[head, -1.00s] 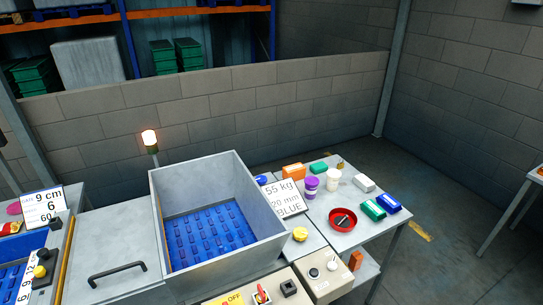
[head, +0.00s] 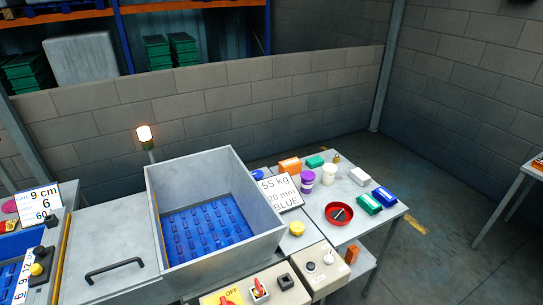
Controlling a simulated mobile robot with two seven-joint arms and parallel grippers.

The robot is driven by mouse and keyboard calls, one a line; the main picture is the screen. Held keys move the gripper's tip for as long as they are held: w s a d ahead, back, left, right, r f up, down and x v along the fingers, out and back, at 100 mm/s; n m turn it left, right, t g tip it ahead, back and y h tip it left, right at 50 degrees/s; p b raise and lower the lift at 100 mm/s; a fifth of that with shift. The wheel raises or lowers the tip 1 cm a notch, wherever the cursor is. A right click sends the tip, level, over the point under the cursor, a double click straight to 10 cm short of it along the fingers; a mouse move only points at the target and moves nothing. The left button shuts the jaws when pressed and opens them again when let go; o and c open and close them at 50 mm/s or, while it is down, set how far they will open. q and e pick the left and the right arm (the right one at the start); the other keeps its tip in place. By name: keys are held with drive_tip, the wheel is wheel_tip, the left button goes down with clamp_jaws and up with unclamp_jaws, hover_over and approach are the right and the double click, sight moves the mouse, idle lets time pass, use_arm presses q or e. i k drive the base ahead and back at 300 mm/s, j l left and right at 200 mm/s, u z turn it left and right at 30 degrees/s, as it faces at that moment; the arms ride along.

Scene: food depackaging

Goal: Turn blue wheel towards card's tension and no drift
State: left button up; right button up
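A card (head: 281,193) reading "55 kg", "20 mm" and "BLUE" stands tilted behind the control boxes, right of the grey metal bin. A blue round part (head: 258,175), possibly the blue wheel, shows only partly between the bin wall and the card. Another card (head: 38,203) at the far left reads "9 cm", "6" and "60". The grey bin (head: 263,215) has a blue studded floor. Neither of my grippers is in view.
Control boxes (head: 329,279) with knobs and a red switch stand at the front. A yellow knob (head: 297,229) sits near the card. The right table holds a red bowl (head: 340,213), tubs and boxes. A lamp (head: 144,134) glows behind the bin. Floor at right is clear.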

sight(257, 175)
drive_tip(key=u, duration=2.25)
drive_tip(key=z, duration=2.25)
drive_tip(key=i+z, duration=0.1)
drive_tip(key=i, duration=3)
drive_tip(key=i+j+z, duration=0.1)
drive_tip(key=i, duration=1.45)
